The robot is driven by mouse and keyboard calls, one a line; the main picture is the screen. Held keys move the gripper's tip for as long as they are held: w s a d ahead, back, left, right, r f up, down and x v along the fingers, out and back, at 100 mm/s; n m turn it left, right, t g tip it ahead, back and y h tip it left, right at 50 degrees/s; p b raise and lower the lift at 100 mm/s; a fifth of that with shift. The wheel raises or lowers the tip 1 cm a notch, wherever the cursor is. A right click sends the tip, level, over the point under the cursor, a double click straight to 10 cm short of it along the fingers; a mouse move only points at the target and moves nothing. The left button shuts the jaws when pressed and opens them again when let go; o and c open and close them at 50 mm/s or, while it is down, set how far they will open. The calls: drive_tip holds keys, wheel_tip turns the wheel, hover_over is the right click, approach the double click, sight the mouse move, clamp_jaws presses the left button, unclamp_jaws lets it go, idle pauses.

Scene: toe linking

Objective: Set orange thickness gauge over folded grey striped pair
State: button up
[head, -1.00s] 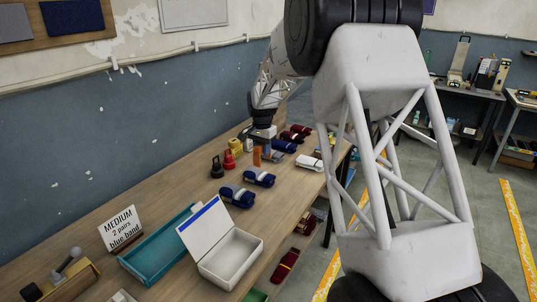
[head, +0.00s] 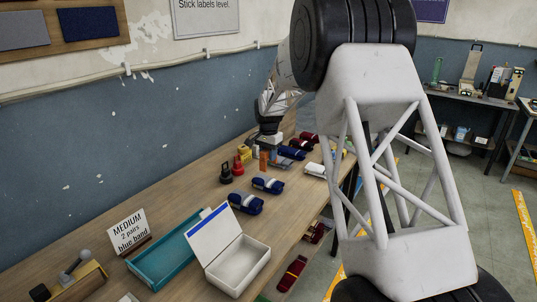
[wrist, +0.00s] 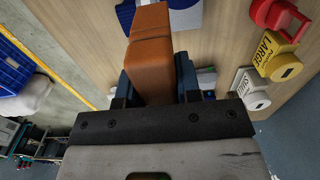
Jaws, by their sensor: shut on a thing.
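My gripper (wrist: 157,80) is shut on the orange thickness gauge (wrist: 151,40), an upright-looking block between its two dark blue fingers in the wrist view. In the head view the gauge (head: 263,160) hangs just below my gripper (head: 268,143), over the far part of the bench. A small greyish folded bundle (head: 281,163) lies right beside the gauge in the head view; it is too small to make out stripes. In the wrist view a blue and white item (wrist: 185,14) lies beyond the gauge, partly hidden by it. I cannot tell whether the gauge touches anything below.
Red (head: 238,166) and black (head: 225,174) weights stand left of the gauge. Navy rolled pairs (head: 267,186) lie nearer, and maroon pairs (head: 308,138) farther back. A white open box (head: 240,262) and a teal tray (head: 170,255) stand at the front. Bare bench lies between.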

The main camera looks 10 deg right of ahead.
sight(269, 180)
drive_tip(key=shift+f, duration=4.7)
drive_tip(key=o, duration=1)
drive_tip(key=shift+c, duration=0.4)
drive_tip(key=shift+r, duration=3.45)
